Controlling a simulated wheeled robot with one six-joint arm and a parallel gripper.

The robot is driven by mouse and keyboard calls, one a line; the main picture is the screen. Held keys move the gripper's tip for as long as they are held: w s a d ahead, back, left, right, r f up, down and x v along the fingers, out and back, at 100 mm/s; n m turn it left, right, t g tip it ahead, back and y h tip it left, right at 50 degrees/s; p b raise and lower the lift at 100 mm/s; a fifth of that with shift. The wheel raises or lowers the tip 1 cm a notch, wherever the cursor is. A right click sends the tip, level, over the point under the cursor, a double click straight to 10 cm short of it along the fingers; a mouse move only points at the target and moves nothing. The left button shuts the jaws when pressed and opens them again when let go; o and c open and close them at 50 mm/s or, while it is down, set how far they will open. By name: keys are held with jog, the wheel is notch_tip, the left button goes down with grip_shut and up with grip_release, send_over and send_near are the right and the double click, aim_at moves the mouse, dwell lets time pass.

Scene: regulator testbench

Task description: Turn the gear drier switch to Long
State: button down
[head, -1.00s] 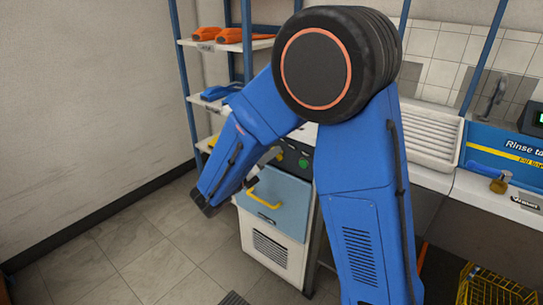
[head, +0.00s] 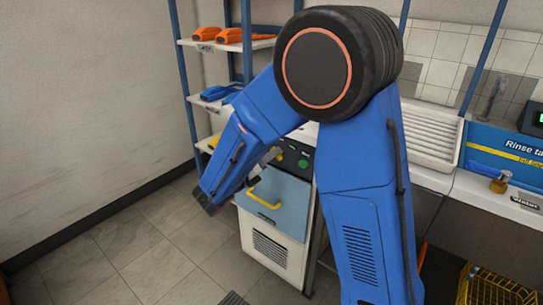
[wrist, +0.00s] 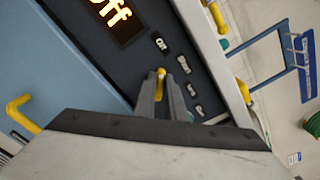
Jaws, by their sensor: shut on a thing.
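The gear drier (head: 275,245) is a white cabinet with a light blue door and a dark control panel, beside my arm in the head view. In the wrist view its dark panel (wrist: 85,35) carries an orange display (wrist: 118,18) whose visible letters read as "Off". A yellow switch (wrist: 161,72) shows between the two grey fingers of my gripper (wrist: 163,95), which is shut on it. Several small labels (wrist: 185,65) curve around the switch; the nearest to the display looks like "Off", the others are too small to read surely. The fingers hide most of the switch.
The drier door has a yellow handle (head: 263,200), also in the wrist view (wrist: 17,112). A green button (head: 303,163) sits on the panel. A shelf rack (head: 190,95) with orange and blue items stands behind. A sink counter (head: 480,190) is at right; floor at left is clear.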

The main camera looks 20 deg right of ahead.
jog(key=shift+s+d+f+m, duration=0.1)
jog(key=shift+s+m, duration=0.05)
jog(key=shift+m, duration=3.05)
jog(key=shift+s+d+r+m, duration=0.1)
jog(key=shift+s+m, duration=0.05)
jog(key=shift+m, duration=3.05)
jog(key=shift+s+d+f+m, duration=0.1)
jog(key=shift+s+m, duration=0.05)
jog(key=shift+m, duration=3.05)
jog(key=c, duration=1.8)
grip_release()
jog(key=shift+a, duration=0.1)
jog(key=v, duration=1.7)
jog(key=shift+s+a, duration=0.1)
jog(key=shift+s, duration=0.05)
